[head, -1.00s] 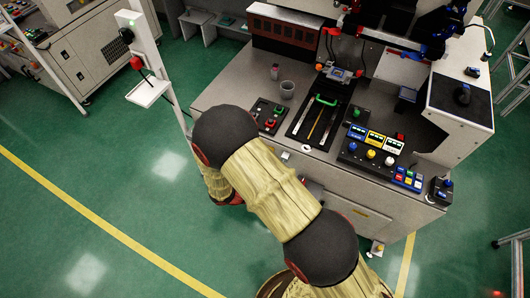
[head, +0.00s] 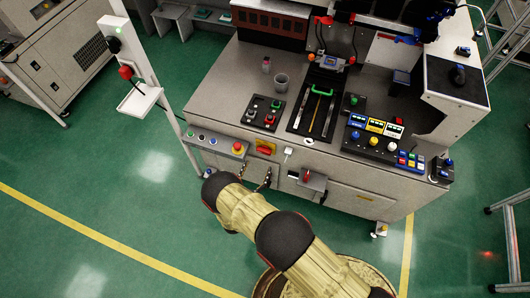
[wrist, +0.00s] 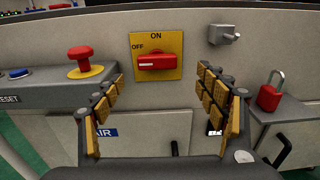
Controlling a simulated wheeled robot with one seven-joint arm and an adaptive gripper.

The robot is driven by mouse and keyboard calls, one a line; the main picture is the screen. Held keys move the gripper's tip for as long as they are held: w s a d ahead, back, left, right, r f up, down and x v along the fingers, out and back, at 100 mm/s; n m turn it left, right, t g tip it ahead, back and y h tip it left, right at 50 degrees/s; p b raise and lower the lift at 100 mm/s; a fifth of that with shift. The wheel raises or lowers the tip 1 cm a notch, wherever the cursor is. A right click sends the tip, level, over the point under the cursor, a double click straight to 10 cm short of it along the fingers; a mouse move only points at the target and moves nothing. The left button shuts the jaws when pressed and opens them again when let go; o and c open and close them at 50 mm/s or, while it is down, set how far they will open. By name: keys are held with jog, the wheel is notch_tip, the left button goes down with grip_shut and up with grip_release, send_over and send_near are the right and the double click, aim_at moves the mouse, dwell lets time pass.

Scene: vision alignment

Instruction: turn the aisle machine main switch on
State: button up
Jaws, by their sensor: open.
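The main switch is a red rotary knob (wrist: 157,62) on a yellow plate (wrist: 172,42) marked ON at the top and OFF at the left. The knob lies horizontal, with its white mark toward OFF. It also shows on the machine's front in the head view (head: 265,148). My gripper (wrist: 159,82) is open and empty in the wrist view. Its padded fingers stand apart, left and right of the knob and lower in the picture, with no visible contact. In the head view, my arm partly hides the gripper below the switch.
In the wrist view, a red emergency button (wrist: 84,62) on a grey box stands left of the switch. A grey latch (wrist: 223,34) is at upper right, and a red padlock (wrist: 271,92) on a bracket is at right.

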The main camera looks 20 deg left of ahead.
aim_at(263, 152)
jog(key=shift+y, duration=0.3)
jog(key=shift+w+d+r+b, duration=0.1)
jog(key=shift+w+r+b, duration=0.1)
jog(key=shift+w, duration=1.1)
jog(key=shift+w+r+b, duration=0.1)
jog(key=shift+w+b, duration=0.05)
jog(key=shift+w, duration=1.15)
jog(key=shift+w+d+r+b, duration=0.1)
jog(key=shift+w+b, duration=0.1)
jog(key=shift+w, duration=1.1)
jog(key=shift+c, duration=1)
jog(key=c, duration=1)
jog(key=shift+o, duration=0.2)
